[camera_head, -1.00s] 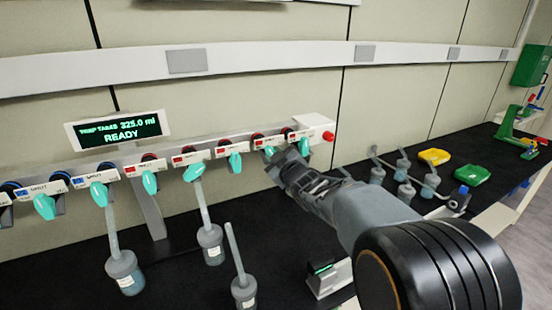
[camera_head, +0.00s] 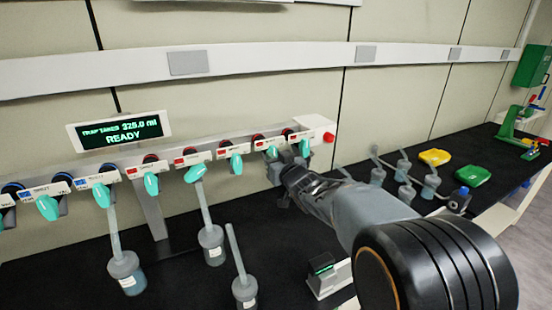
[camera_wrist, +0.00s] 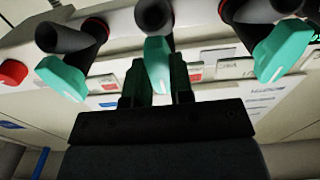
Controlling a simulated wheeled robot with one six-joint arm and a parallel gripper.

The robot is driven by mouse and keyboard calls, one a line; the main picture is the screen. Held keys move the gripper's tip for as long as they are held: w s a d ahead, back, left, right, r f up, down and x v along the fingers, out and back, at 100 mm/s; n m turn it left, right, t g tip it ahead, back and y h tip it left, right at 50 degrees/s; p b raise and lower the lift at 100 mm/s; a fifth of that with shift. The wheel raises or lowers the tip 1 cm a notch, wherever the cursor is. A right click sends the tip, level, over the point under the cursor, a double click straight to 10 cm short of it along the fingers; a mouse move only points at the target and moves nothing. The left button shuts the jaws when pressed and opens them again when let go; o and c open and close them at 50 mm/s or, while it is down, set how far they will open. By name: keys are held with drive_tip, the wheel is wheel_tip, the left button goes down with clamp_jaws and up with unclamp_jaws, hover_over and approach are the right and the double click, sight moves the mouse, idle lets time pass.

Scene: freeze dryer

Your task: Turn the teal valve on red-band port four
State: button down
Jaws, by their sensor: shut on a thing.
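The teal valve on red-band port four (camera_head: 271,153) is the fourth from the left among the red-label ports. In the wrist view this teal valve (camera_wrist: 157,62) hangs nearly straight, its tip between my two fingers. My gripper (camera_head: 277,170) is shut on its lower end, and the fingers (camera_wrist: 158,88) flank it on both sides. The fingers partly hide the valve in the head view. The teal valve of the port to its right (camera_head: 304,147) is close beside my gripper, and it shows tilted at left in the wrist view (camera_wrist: 62,78).
Another teal valve (camera_head: 236,164) is just left of my gripper. A red button (camera_head: 328,137) sits at the rail's right end. Flasks (camera_head: 211,245) hang or stand below the rail. The display (camera_head: 120,132) reads READY. Yellow (camera_head: 435,157) and green trays lie at right.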

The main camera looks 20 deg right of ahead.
idle(0.4)
drive_tip(key=c, duration=1)
unclamp_jaws()
drive_tip(key=s+d+b, duration=0.1)
drive_tip(key=s+d, duration=0.1)
drive_tip(key=s, duration=1.1)
drive_tip(key=shift+s+d, duration=0.3)
